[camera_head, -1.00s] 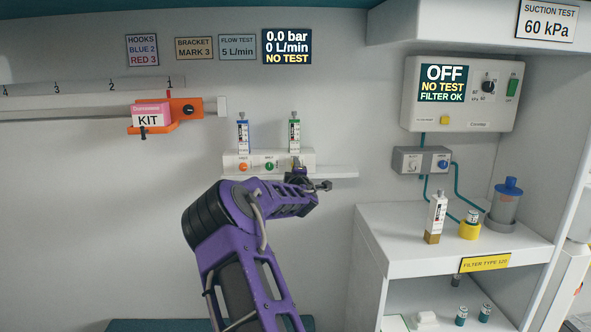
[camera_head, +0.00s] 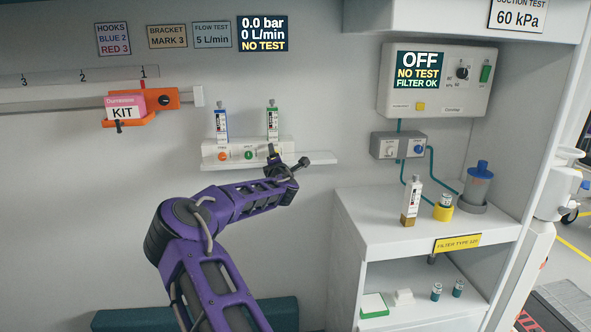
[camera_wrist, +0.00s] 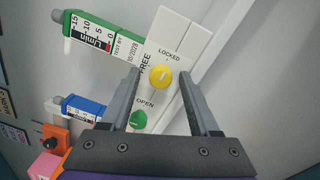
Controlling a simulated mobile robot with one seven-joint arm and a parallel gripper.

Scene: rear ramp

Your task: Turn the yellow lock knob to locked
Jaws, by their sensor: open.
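The yellow lock knob (camera_wrist: 161,77) is on a white panel in the wrist view, with LOCKED printed above it and FREE to its left. Its pointer direction is too small to tell. My gripper (camera_wrist: 159,74) is open, with one finger on each side of the knob; I cannot tell whether they touch it. In the head view my gripper (camera_head: 303,163) is at the right part of the white wall unit (camera_head: 215,156), where the yellow knob cannot be made out.
A green knob (camera_wrist: 138,120) marked OPEN is close to the left finger. Green (camera_head: 272,122) and blue (camera_head: 221,124) flow meters stand on the unit. An orange bracket (camera_head: 140,108) with a pink KIT box is at left. A white cabinet (camera_head: 390,225) stands at right.

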